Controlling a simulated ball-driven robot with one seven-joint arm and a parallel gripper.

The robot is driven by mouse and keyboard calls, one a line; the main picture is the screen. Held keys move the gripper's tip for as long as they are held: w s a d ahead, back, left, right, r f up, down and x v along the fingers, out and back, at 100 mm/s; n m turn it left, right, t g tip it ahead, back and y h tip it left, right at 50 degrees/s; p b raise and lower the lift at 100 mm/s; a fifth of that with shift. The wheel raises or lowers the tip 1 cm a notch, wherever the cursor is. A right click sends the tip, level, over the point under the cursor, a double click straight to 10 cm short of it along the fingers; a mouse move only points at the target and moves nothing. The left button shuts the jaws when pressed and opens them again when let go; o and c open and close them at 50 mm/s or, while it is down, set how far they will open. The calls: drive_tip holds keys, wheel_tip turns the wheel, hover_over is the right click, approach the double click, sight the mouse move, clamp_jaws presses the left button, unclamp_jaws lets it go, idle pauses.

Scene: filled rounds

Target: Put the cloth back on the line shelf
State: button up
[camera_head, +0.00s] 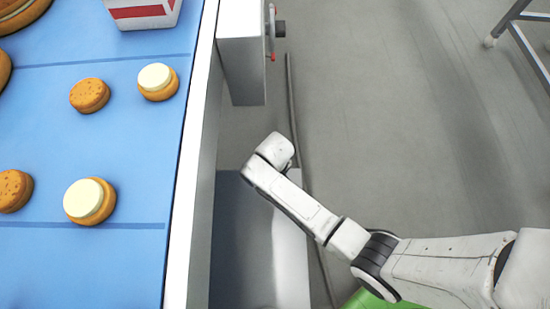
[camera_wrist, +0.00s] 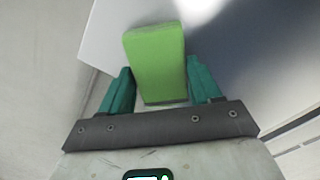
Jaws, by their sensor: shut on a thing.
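The cloth (camera_wrist: 157,62) is a flat, bright green folded block in the wrist view. It sits between the two teal fingers of my gripper (camera_wrist: 160,88), which is shut on it, one finger at each side. The cloth's far end points away from the wrist, in front of a pale panel (camera_wrist: 105,38). In the head view my arm reaches left beside the conveyor, and its end hides the gripper and the cloth. A pale surface (camera_head: 290,250) low beside the conveyor may be the line shelf, but I cannot tell for sure.
The blue conveyor belt (camera_head: 125,135) on the left carries several round biscuits, some cream-topped, and a red-and-white box (camera_head: 142,12). Its white side rail (camera_head: 194,160) and a grey box (camera_head: 241,50) stand near my arm. Grey floor (camera_head: 400,120) is open to the right.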

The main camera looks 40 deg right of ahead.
drive_tip(key=o, duration=0.9)
drive_tip(key=shift+f, duration=0.1)
drive_tip(key=shift+o, duration=0.2)
wheel_tip(320, 180, up, 12)
drive_tip(key=p, duration=0.4)
drive_tip(key=s+d+r+m, duration=0.1)
drive_tip(key=s+d+r, duration=0.3)
drive_tip(key=s, duration=0.4)
drive_tip(key=s+d+r+m+t, duration=0.1)
drive_tip(key=s+d+r, duration=0.2)
drive_tip(key=s+r, duration=0.2)
drive_tip(key=s, duration=0.3)
drive_tip(key=shift+s+d, duration=0.25)
drive_tip(key=shift+d, duration=0.15)
wheel_tip(320, 180, up, 8)
drive_tip(key=p, duration=0.7)
drive_tip(key=shift+p, duration=0.35)
